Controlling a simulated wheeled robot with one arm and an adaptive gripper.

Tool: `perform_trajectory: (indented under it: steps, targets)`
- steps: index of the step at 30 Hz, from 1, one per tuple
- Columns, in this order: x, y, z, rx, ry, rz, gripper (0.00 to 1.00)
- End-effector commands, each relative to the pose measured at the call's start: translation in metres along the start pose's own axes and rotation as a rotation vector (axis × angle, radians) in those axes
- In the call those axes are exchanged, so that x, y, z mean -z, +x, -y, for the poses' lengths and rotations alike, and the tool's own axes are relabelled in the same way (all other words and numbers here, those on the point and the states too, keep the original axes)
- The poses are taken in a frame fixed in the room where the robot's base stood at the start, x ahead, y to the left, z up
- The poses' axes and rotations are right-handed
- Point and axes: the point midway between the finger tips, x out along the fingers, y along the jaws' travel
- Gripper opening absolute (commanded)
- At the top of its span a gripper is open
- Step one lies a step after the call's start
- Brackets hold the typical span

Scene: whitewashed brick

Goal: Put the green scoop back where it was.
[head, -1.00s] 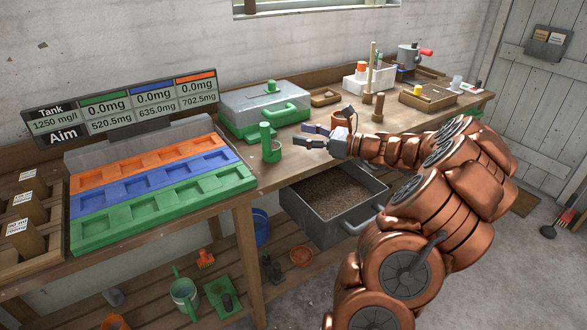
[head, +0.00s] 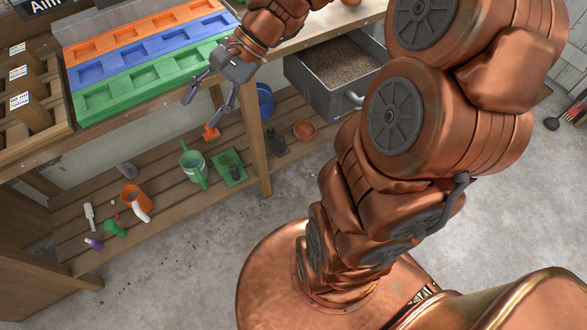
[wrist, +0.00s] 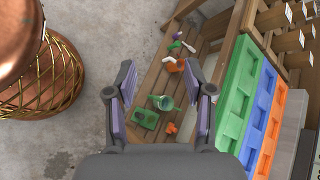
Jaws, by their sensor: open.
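My gripper (head: 203,108) is open and empty, pointing down in front of the bench, above the lower shelf. In the wrist view its two fingers (wrist: 165,90) are wide apart, with the shelf seen between and beyond them. No green scoop can be told for sure now. A green can with a handle or spout (head: 192,163) stands on the lower shelf; it also shows between the fingers in the wrist view (wrist: 162,102). A small green piece (head: 115,228) lies farther left on that shelf, too small to identify. The bench top where a green cup with an upright handle stood is out of view.
The lower shelf (head: 165,220) also holds an orange pot (head: 134,196), a green tray (head: 231,168) and small white and purple pieces. The green, blue and orange rack (head: 150,75) lies on the bench. A grey drawer of brown granules (head: 340,72) is open.

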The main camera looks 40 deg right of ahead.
Motion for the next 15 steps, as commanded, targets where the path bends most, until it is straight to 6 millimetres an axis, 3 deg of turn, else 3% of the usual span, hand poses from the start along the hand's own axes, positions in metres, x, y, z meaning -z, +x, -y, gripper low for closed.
perform_trajectory:
  steps: [1, 6, 15]
  targets:
    - [-0.015, 0.009, -0.015, -0.074, -0.072, -0.016, 0.53]
    - [-0.044, 0.025, -0.07, -0.308, -0.298, -0.071, 0.53]
    - [-0.062, 0.009, -0.162, -0.687, -0.662, -0.16, 0.53]
